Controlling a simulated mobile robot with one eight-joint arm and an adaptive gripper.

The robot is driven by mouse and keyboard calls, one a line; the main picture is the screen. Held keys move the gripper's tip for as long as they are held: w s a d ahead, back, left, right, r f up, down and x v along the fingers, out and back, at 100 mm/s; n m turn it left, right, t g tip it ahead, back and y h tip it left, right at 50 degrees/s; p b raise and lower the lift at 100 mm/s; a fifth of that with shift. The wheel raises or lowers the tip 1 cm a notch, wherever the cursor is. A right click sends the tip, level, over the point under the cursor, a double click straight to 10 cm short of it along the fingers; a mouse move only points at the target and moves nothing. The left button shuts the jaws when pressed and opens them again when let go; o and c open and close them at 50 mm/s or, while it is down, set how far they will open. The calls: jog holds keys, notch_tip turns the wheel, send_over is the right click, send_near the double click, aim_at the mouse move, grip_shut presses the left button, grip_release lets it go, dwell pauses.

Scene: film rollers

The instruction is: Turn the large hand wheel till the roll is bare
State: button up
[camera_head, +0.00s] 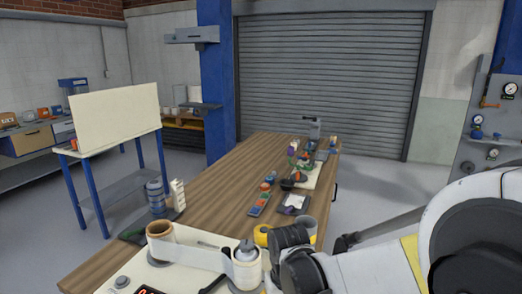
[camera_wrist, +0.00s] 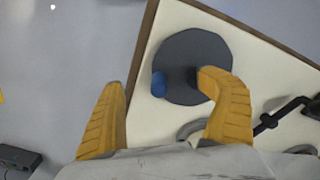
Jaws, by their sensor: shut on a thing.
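In the wrist view the dark round hand wheel (camera_wrist: 205,50) lies on a cream board (camera_wrist: 140,110), with a blue knob (camera_wrist: 158,84) near its left edge. My gripper (camera_wrist: 160,78) has its yellow fingers on either side of the knob and left part of the wheel, the right fingertip over the wheel's middle. It is shut on the wheel, though the exact contact is unclear. In the head view a pale film roll (camera_head: 160,247) with a tan core stands left. A pale strip (camera_head: 200,256) runs from it to another roll (camera_head: 247,268). My arm hides the wheel there.
The wooden table (camera_head: 215,200) extends back with small coloured parts and trays (camera_head: 293,203). A stacked grey cylinder (camera_head: 155,196) stands at its left edge. A gauge panel (camera_head: 492,120) is at right. The table's middle left is clear.

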jog(key=shift+d+f, duration=0.1)
jog(key=shift+w, duration=0.6)
jog(key=shift+c, duration=1.2)
jog(key=shift+w+a, duration=0.25)
jog(key=shift+w, duration=0.05)
jog(key=c, duration=0.3)
jog(key=shift+w, duration=0.15)
jog(key=c, duration=0.6)
jog(key=shift+w+a+f, duration=0.1)
jog(key=shift+w+a, duration=0.05)
jog(key=shift+w, duration=0.45)
jog(key=shift+w+a+f, duration=0.1)
jog(key=shift+w+a, duration=0.05)
jog(key=shift+w, duration=0.45)
grip_shut()
jog(key=shift+s+r, duration=0.15)
jog(key=shift+r, duration=0.05)
jog(key=shift+w+a, duration=0.2)
jog(key=shift+w, duration=0.35)
jog(key=shift+w+a, duration=0.2)
jog(key=shift+w, duration=0.3)
jog(key=o, duration=1.3)
grip_release()
jog(key=shift+r, duration=0.1)
